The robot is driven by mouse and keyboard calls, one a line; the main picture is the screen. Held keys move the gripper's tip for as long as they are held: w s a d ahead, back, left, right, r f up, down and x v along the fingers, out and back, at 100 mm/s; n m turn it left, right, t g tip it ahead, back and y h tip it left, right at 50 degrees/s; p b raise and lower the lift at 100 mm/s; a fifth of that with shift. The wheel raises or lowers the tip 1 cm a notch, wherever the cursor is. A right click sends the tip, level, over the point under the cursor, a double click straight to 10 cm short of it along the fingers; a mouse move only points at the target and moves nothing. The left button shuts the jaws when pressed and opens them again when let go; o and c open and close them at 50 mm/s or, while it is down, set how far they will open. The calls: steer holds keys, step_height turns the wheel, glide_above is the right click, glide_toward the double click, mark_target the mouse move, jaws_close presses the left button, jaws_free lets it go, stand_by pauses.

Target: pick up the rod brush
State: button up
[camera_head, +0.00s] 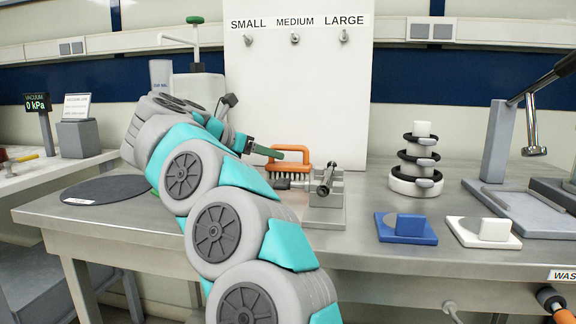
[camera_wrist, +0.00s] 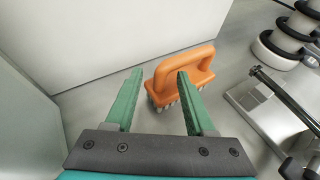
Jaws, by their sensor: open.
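A brush with an orange loop handle (camera_head: 308,156) and pale bristles stands bristles-down on the steel bench; it is the only brush I can clearly make out. In the wrist view the orange brush (camera_wrist: 205,75) lies ahead of my gripper (camera_wrist: 160,72), right of centre. My gripper is open, its two green fingers apart with nothing held between them. The right finger overlaps the brush in the picture and hides part of it; whether they touch I cannot tell. The left finger is clear of it.
A metal block with a black rod (camera_head: 325,195) stands close right of the brush. A white panel (camera_head: 300,90) with hooks rises behind. A post with black rings (camera_head: 420,155), a blue plate (camera_head: 405,230) and a white plate (camera_head: 482,233) are further right.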

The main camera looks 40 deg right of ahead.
steer(key=shift+x, duration=1)
jaws_close()
